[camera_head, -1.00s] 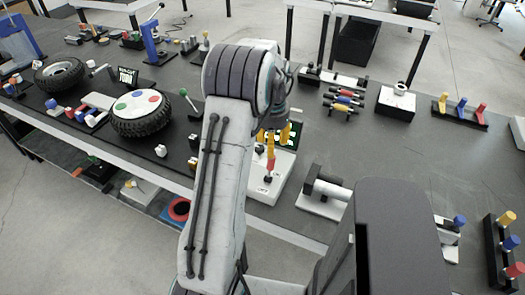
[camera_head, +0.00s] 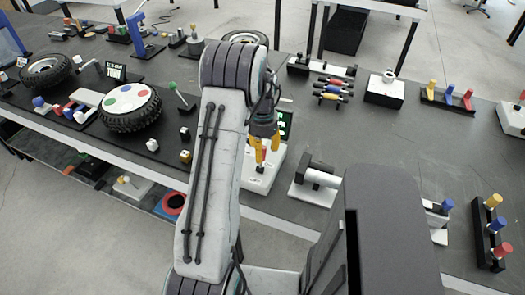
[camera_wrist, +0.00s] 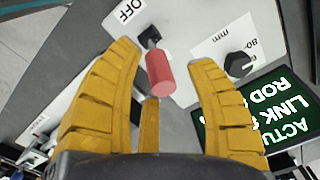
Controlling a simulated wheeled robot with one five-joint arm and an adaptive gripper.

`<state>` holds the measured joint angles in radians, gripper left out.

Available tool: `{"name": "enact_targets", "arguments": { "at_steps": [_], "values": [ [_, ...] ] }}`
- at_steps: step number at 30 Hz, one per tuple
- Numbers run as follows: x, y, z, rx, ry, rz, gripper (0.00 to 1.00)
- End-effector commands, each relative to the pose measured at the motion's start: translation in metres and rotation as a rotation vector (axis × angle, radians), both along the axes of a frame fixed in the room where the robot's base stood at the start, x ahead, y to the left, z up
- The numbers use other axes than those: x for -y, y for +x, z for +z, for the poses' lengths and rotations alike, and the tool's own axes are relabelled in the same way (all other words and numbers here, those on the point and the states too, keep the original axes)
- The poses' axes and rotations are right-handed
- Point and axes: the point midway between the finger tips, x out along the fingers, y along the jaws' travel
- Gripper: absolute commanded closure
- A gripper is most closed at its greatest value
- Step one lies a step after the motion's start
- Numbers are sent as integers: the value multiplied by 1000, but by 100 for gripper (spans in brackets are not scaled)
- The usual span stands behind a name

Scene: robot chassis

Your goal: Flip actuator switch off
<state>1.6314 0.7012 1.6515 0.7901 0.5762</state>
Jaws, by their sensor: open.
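The actuator switch has a red cylindrical handle (camera_wrist: 160,76) on a dark pivot (camera_wrist: 149,37), in the wrist view. An "OFF" label (camera_wrist: 126,11) lies beside the pivot on the white panel. My gripper (camera_wrist: 165,56) has yellow fingers spread on both sides of the handle, with gaps showing; it is not clamped. In the head view my gripper (camera_head: 265,149) is over the white switch box (camera_head: 258,183), and the red handle is mostly hidden by the fingers. A display (camera_wrist: 262,112) with words including "LINK" and "ROD" is at the right in the wrist view.
A black knob (camera_wrist: 239,65) sits on the panel right of the handle. A grey cylinder on a white base (camera_head: 316,180) stands right of the box. A tyre with a coloured-dot disc (camera_head: 130,106) is at left. Bare tabletop (camera_head: 400,140) lies to the right.

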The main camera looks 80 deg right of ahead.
Motion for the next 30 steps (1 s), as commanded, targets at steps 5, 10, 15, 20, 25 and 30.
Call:
{"name": "enact_targets", "arguments": {
  "at_steps": [5,10,15,20,25,30],
  "values": [
    [0,0,-11,1,1,0,50],
    [0,0,-14,0,-1,1,50],
    [0,0,-14,0,-1,1,50],
    [0,0,-13,0,-1,1,58],
    [0,0,-13,0,-1,1,73],
    [0,0,-13,0,-2,1,89]
  ]
}}
